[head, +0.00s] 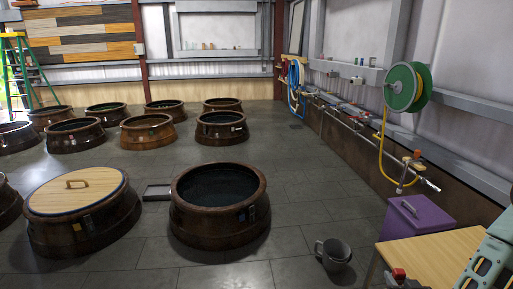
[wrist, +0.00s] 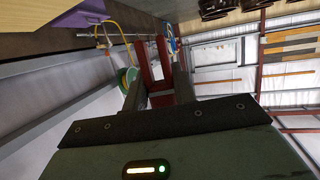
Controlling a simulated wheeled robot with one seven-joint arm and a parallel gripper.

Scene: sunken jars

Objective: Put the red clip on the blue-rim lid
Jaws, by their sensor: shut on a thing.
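The blue-rim lid (head: 105,195) is a round wooden lid with a small arched handle and a thin blue edge. It lies on a wide brown jar at the left front in the head view. My gripper (wrist: 160,85) is shut on the red clip (wrist: 143,68), which stands out between the fingers in the wrist view. In the head view the red clip (head: 399,273) shows small at the bottom right, by the wooden table, far to the right of the lid. The lid does not show in the wrist view.
An open dark jar (head: 220,205) stands between the lid and my gripper. A grey mug (head: 333,253) is on the floor. A wooden table (head: 435,255) and a purple box (head: 416,217) are at the right. Several jars stand farther back. Grey floor is free in the middle.

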